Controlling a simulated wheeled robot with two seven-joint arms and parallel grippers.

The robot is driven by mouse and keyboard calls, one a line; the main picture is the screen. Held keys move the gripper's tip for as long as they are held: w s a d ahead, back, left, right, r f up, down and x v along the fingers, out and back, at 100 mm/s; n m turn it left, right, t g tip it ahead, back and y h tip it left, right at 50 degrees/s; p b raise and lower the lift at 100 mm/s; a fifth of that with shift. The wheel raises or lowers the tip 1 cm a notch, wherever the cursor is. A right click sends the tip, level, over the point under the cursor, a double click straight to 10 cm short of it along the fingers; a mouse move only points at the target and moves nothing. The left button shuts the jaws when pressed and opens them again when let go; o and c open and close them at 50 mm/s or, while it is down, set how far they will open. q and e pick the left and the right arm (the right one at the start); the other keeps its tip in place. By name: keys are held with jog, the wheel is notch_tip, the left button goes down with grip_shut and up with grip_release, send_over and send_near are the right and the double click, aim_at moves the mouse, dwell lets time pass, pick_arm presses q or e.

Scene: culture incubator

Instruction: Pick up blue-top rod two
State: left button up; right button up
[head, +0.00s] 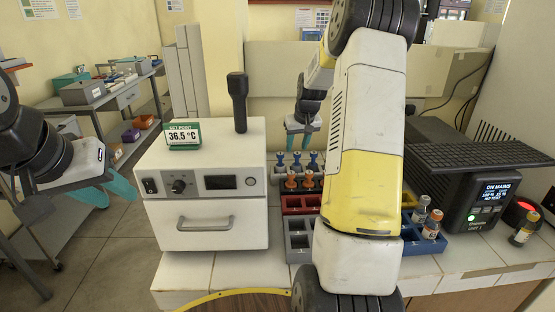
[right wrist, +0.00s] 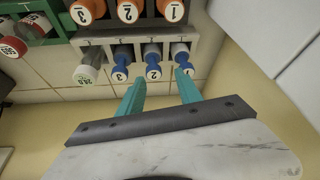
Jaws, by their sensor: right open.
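Blue-top rod two (right wrist: 153,71) stands in the middle of a row of three numbered blue-top rods in a grey rack. Rod three (right wrist: 120,73) is on its left and rod one (right wrist: 185,68) on its right in the right wrist view. The blue row also shows in the head view (head: 297,158). My right gripper (right wrist: 161,82) is open and empty, its teal fingertips pointing at the row, with rod two between them in the picture; I cannot tell how far off they are. It hangs above the row in the head view (head: 302,128). My left gripper (head: 108,190) is open and empty, far left.
Orange-top rods (right wrist: 130,11) stand in the neighbouring row. A white-capped item (right wrist: 85,75) is beside rod three. The white incubator (head: 205,195) stands left of the racks, a black device (head: 480,205) right. My right arm hides part of the racks.

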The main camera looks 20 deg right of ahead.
aim_at(296, 160)
jog(key=x, duration=0.3)
jog(key=d+x, duration=0.1)
jog(key=x, duration=0.6)
jog(key=shift+d, duration=0.15)
grip_shut()
